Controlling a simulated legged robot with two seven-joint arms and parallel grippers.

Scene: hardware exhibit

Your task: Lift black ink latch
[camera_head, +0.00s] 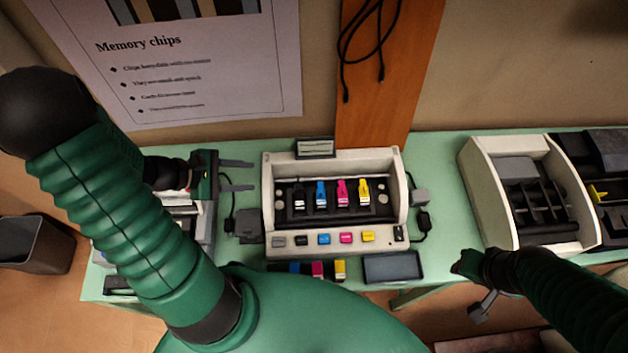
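The printer (268,212) is a white open-fronted housing on the green table. Inside stands a row of ink latches. The black ink latch (299,197), black with a pale top, is leftmost, followed by blue (321,193), magenta (343,193) and yellow (365,193). My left gripper (238,175) is open and empty just left of the printer, its two fingers pointing right towards it, apart from the latch. My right gripper (484,304) is low at the right, in front of the table edge, away from the printer; its finger opening is unclear.
Ink cartridges (318,269) and a dark tray (392,267) lie in front of the printer. Another white printer (480,190) stands at right. Black cables (424,222) lie beside the housing. A small sign (315,148) stands at its back edge.

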